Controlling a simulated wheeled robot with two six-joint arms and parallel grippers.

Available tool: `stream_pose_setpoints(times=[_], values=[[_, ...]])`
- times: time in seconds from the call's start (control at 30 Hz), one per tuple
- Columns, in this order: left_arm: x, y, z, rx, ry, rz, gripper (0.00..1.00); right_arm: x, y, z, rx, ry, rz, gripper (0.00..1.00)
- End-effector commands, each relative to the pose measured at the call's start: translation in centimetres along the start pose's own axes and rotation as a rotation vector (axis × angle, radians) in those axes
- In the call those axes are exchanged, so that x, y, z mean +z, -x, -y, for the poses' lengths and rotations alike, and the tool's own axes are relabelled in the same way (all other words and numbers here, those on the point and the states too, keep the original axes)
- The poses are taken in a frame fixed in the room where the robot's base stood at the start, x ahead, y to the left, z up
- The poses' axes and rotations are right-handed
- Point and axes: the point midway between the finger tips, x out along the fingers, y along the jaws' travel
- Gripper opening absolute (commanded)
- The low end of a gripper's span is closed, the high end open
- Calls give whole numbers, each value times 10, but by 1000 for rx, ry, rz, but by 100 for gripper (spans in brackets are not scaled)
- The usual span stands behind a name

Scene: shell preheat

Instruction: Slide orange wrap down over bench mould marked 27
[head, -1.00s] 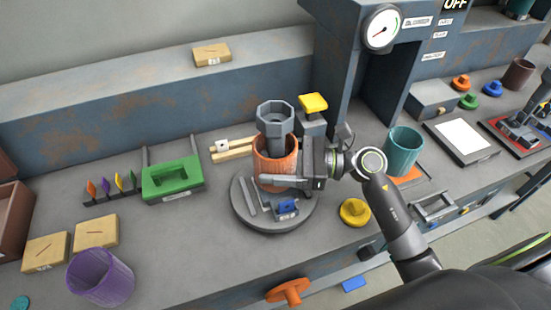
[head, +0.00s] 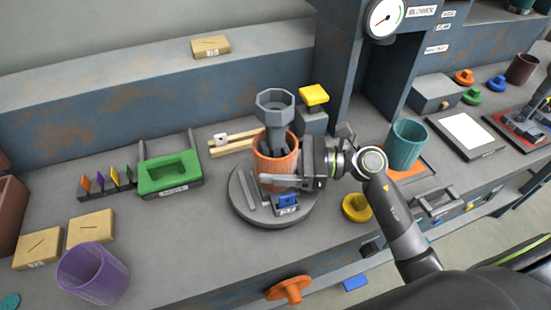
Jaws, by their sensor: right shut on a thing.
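The orange wrap (head: 268,171), a ribbed open cylinder, stands at the round grey turntable (head: 292,217). The grey bench mould (head: 275,110), with an octagonal flared top, rises out of the wrap's open top; the wrap is around its lower part. No number 27 can be read on it. My right gripper (head: 283,182) is shut on the orange wrap, coming from the right with a finger across its lower front. Whether the wrap's bottom touches the turntable is hidden by the gripper. My left gripper is not in view.
A yellow-topped post (head: 314,95) stands close behind the gripper. A teal wrap (head: 407,146) is to the right, a purple wrap (head: 93,272) at front left. A green tray (head: 169,176) and a yellow knob (head: 356,208) flank the turntable.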

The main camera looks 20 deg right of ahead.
Motion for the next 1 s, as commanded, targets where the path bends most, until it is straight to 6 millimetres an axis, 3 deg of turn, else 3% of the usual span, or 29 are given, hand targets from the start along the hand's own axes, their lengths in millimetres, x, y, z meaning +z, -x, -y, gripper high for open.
stream_pose_setpoints(times=[0.3,0.33,0.5,1.0], values=[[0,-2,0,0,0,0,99,0,0,0,0,1,0,55],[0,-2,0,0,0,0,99,0,0,0,0,1,0,80],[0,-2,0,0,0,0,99,0,0,0,0,1,0,100],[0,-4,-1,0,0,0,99,-2,6,0,-1,1,-3,100]])
